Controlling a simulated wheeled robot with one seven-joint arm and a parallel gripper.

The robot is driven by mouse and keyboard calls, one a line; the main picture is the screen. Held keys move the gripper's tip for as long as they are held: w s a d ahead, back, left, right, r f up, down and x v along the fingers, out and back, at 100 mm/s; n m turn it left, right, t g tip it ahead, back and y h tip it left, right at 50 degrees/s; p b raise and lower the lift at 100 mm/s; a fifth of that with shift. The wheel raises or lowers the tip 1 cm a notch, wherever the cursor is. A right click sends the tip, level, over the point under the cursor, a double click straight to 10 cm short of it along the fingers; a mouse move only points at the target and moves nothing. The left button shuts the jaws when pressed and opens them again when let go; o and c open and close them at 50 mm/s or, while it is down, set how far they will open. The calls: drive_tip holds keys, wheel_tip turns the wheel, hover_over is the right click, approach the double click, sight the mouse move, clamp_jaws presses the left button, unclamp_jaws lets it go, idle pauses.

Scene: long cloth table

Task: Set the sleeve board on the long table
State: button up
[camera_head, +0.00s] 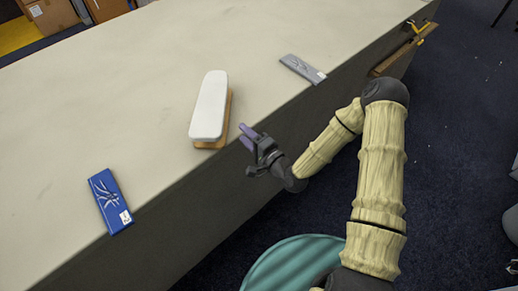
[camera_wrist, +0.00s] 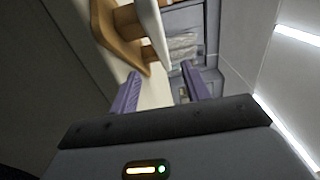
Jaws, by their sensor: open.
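The sleeve board (camera_head: 210,104) stands upright on the long table (camera_head: 130,110), near its front edge, with a white padded top over a brown wooden base. In the wrist view its wooden base (camera_wrist: 121,34) and the side of its white top (camera_wrist: 154,28) show at the upper middle. My gripper (camera_head: 246,136) is open and empty, with purple fingers, beside the near right end of the board at the table edge. In the wrist view the fingers (camera_wrist: 163,88) are spread apart with nothing between them, and the board lies beyond them.
A blue packet (camera_head: 110,201) lies at the table's front edge on the left, and a grey packet (camera_head: 302,69) lies at the edge on the right. A brown wooden ledge (camera_head: 397,55) with a yellow item is at the table's far right side. Cardboard boxes (camera_head: 52,14) stand behind.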

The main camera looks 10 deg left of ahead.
drive_tip(key=b+v, duration=0.1)
drive_tip(key=v, duration=0.5)
drive_tip(key=shift+a, duration=0.1)
drive_tip(key=d+n+g+h, duration=0.6)
drive_tip(key=d+n+h, duration=0.2)
drive_tip(key=d+h, duration=0.3)
drive_tip(key=s+d+r+g+h, duration=0.2)
drive_tip(key=s+d+r+g, duration=0.1)
drive_tip(key=s+d+r, duration=0.6)
drive_tip(key=s+r, duration=0.1)
drive_tip(key=s, duration=0.1)
drive_tip(key=shift+s+d+r+h, duration=0.15)
drive_tip(key=shift+s+d+h, duration=0.15)
drive_tip(key=shift+s+d, duration=0.1)
